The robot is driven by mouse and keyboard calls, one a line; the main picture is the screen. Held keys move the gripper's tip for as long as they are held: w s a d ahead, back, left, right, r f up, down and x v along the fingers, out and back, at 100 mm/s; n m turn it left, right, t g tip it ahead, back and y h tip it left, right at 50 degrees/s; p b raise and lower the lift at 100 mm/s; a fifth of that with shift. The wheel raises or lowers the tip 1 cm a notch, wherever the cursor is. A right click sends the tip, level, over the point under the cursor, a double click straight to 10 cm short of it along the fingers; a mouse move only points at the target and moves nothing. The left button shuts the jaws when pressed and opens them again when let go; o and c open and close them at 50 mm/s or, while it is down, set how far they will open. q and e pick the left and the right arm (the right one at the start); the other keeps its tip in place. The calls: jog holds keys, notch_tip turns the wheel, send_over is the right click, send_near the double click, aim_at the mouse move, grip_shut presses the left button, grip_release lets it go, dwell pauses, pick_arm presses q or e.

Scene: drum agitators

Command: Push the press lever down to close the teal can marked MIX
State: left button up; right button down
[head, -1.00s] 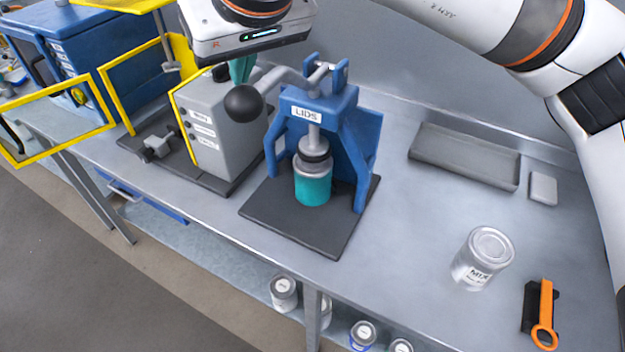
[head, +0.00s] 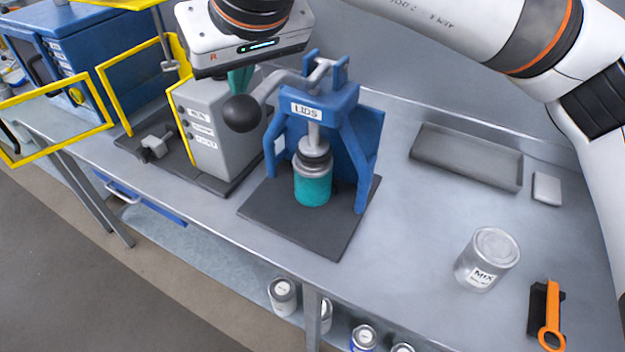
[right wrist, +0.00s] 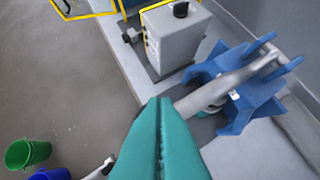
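A teal can (head: 313,189) stands upright under the ram of a blue press marked LIDS (head: 319,97), a grey lid part on its top. No label shows on this side of it. The lever (head: 273,82) ends in a black ball knob (head: 241,113), left of the press frame. My right gripper (head: 240,84) has teal fingers pointing down at the knob's top, seemingly touching it. In the right wrist view the fingers (right wrist: 160,140) are together with nothing between them, and they hide the knob. A silver can (head: 487,259) labelled MIX stands to the right. My left gripper is out of view.
A grey box machine (head: 218,135) with yellow guard frames stands close left of the press. A grey tray (head: 466,158), a small pale block (head: 546,189) and an orange-handled tool (head: 548,315) lie on the right. Bench space between press and silver can is clear.

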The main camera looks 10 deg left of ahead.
aim_at(243, 105)
jog(key=shift+s+f+b, duration=0.15)
jog(key=shift+f+b, duration=0.65)
jog(key=shift+f, duration=0.25)
jog(key=shift+f+b, duration=0.9)
jog(key=shift+f, duration=0.15)
jog(key=shift+f+b, duration=0.9)
jog(key=shift+f, duration=0.25)
